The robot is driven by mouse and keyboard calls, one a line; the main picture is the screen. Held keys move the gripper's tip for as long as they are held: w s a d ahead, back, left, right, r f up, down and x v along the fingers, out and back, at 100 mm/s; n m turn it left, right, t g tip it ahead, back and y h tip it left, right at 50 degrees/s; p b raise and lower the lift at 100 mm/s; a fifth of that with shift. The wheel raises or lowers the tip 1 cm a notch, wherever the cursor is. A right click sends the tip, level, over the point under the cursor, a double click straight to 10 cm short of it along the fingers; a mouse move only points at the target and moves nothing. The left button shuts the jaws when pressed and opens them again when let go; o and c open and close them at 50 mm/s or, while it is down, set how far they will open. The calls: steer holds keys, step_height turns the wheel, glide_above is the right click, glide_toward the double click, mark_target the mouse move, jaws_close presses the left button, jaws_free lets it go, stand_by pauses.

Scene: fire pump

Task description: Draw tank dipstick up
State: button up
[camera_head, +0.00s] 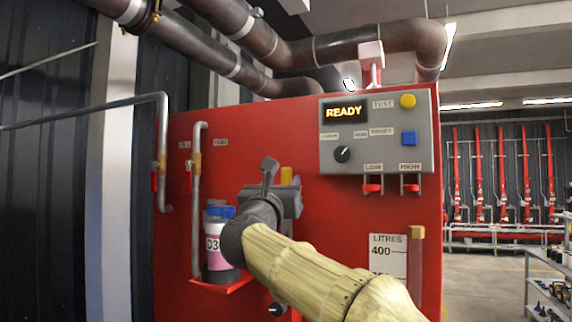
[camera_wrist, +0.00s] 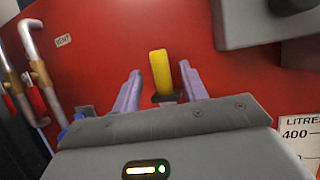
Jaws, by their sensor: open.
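A yellow upright handle, which looks like the dipstick's grip (camera_wrist: 160,72), stands in front of the red panel in the wrist view. A dark collar shows at its foot; anything lower is hidden by my gripper body. My gripper (camera_wrist: 161,78) is open, with one purple-grey finger on each side of the handle. A gap shows on both sides, so the fingers do not appear to press on it. In the head view only the top of the yellow handle (camera_head: 286,174) shows beyond my gripper (camera_head: 288,186), and my arm covers what lies below.
A grey control box (camera_head: 375,132) reading READY is above right. A LITRES scale (camera_head: 388,258) with a tan-topped bar (camera_head: 417,234) is at lower right. A bottle (camera_head: 216,246) on a red shelf and pipes (camera_head: 196,200) with red levers stand left.

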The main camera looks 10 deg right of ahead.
mark_target(285, 176)
steer(key=p+x, duration=0.2)
steer(key=x, duration=0.1)
steer(key=shift+w+d+r, duration=0.1)
steer(key=shift+w+r, duration=0.1)
steer(key=shift+r, duration=0.1)
steer(key=shift+w+d+r+p, duration=0.1)
steer(key=shift+w+d+p, duration=0.15)
steer(key=shift+w+p, duration=0.2)
jaws_close()
